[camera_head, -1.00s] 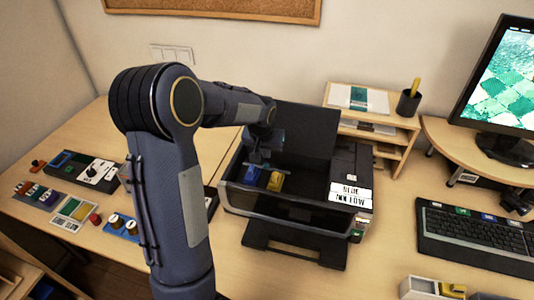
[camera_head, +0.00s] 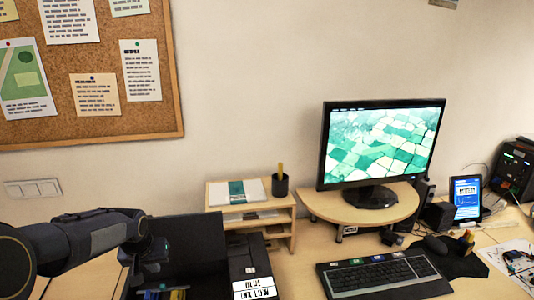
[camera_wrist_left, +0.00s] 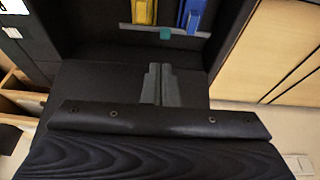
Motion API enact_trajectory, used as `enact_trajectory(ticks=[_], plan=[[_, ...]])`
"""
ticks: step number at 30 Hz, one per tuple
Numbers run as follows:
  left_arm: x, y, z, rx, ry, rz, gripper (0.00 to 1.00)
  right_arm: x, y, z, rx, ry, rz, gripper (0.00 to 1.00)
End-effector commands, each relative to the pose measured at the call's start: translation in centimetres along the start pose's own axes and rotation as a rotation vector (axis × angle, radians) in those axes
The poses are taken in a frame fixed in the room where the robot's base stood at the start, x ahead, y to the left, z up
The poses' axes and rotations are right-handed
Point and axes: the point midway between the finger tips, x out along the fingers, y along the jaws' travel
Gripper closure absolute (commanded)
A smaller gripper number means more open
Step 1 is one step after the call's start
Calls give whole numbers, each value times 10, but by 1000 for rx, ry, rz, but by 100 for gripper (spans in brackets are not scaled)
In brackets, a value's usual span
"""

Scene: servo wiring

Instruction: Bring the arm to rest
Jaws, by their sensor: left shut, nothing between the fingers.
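My left arm comes in at the lower left of the head view. Its left gripper (camera_head: 150,252) is over the open black printer (camera_head: 205,240), partly lost against its dark inside. In the left wrist view the gripper's fingers (camera_wrist_left: 158,84) are together with nothing between them. Beyond the fingertips, a yellow cartridge (camera_wrist_left: 144,12) and a blue cartridge (camera_wrist_left: 191,14) sit side by side inside the printer. The fingers appear apart from both. The printer's label (camera_head: 254,288) reads blue ink low. My right gripper is not in view.
A wooden shelf (camera_head: 284,229) with a pen cup (camera_head: 280,185) stands behind the printer. A monitor (camera_head: 382,145) on a riser, a keyboard (camera_head: 384,273), a tablet (camera_head: 466,198) and a black device (camera_head: 513,168) are to the right. A cork board (camera_head: 172,75) hangs on the wall.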

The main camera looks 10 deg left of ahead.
Motion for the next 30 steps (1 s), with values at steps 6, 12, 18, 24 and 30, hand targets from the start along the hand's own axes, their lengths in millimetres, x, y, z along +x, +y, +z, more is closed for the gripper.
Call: enact_trajectory(ticks=[6,12,18,24,30], plan=[[-78,17,66,-24,19,160,100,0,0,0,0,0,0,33],[-136,42,158,9,44,313,100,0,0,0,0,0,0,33],[-156,62,235,57,68,398,100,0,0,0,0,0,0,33],[-156,70,266,81,76,425,100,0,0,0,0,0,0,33],[-156,70,269,82,75,427,100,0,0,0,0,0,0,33]])
